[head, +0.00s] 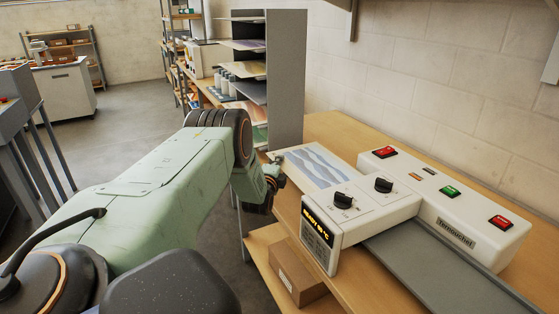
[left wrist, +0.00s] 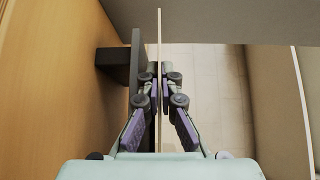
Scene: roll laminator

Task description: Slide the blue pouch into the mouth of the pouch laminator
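The pouch (head: 318,164), a pale sheet with blue wave bands, lies flat at the left side of the white laminator (head: 365,213). Its right edge is close to the laminator's body; I cannot see the mouth or whether the edge is inside it. My left gripper (head: 274,178) is at the pouch's left edge. In the left wrist view, the left gripper (left wrist: 158,72) has its fingertips closed together on the thin pouch (left wrist: 159,32), seen edge-on. My right gripper is not in view.
The laminator has two black knobs, a lit display (head: 318,228) and red and green buttons. A grey tray (head: 440,265) extends on its near right side. A cardboard box (head: 296,275) sits on the lower shelf. A grey shelf rack (head: 286,80) stands behind my gripper.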

